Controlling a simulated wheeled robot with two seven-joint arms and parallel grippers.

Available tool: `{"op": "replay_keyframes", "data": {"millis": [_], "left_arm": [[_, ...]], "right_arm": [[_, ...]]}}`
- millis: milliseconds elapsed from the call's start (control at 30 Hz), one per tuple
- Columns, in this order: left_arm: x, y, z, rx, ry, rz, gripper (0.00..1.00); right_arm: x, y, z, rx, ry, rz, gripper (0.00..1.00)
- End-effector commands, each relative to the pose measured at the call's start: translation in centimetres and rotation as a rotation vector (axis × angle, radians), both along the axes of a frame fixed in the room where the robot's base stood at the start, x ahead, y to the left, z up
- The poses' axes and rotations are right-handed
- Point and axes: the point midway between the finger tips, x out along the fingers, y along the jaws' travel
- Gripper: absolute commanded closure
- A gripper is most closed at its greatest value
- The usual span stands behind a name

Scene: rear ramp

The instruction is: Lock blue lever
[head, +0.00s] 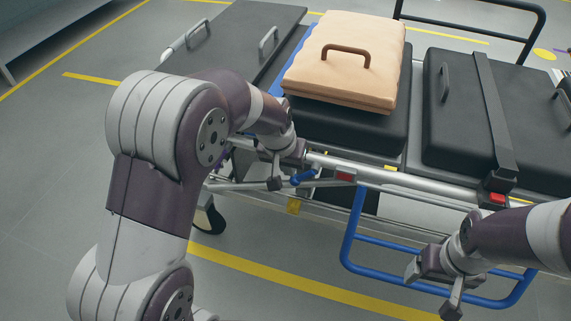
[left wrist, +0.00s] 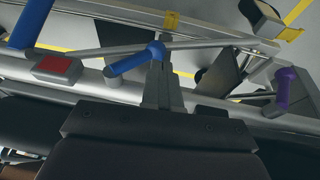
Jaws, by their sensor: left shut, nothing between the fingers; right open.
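The blue lever (head: 303,177) sits on the near side rail of a stretcher, just right of my left gripper (head: 282,174). In the left wrist view the blue lever (left wrist: 135,60) slants down to the left from a rounded blue end. My left gripper (left wrist: 161,80) is shut and empty there, its fingertips right at that rounded end. I cannot tell whether they touch it. My right gripper (head: 432,290) is open and empty by the blue side frame, at the lower right.
The stretcher carries black pads (head: 440,120) and a tan cushion (head: 345,70). A red block (left wrist: 57,68) and a purple lever (left wrist: 286,88) are on the rail. A blue tubular frame (head: 352,240) hangs below. Open floor lies in front, with a yellow line (head: 290,285).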

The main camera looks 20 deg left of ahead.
Motion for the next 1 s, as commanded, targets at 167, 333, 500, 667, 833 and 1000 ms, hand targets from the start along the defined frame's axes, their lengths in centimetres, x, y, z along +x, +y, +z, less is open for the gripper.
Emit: {"op": "replay_keyframes", "data": {"millis": [167,333,500,667,833,1000], "left_arm": [[0.5,-0.2,-1.8,0.000,0.001,0.000,1.00],[0.6,-0.2,-1.9,0.000,0.000,0.000,1.00],[0.6,-0.2,-1.9,0.000,0.000,0.001,1.00],[0.5,-0.3,-2.1,0.000,0.005,0.002,1.00],[0.6,-0.4,-3.2,0.001,0.001,0.001,1.00],[0.6,-0.3,-3.3,0.001,0.001,0.001,1.00]], "right_arm": [[0.0,0.0,-1.0,0.000,0.000,0.000,0.18],[0.0,0.0,-1.0,0.000,0.000,0.000,0.18],[0.0,0.0,-0.9,0.000,0.000,0.000,0.18],[0.0,0.0,1.2,0.000,0.000,0.000,0.18],[0.0,0.0,1.4,0.000,-0.001,0.000,0.18],[0.0,0.0,1.2,0.000,0.000,0.000,0.18]]}}
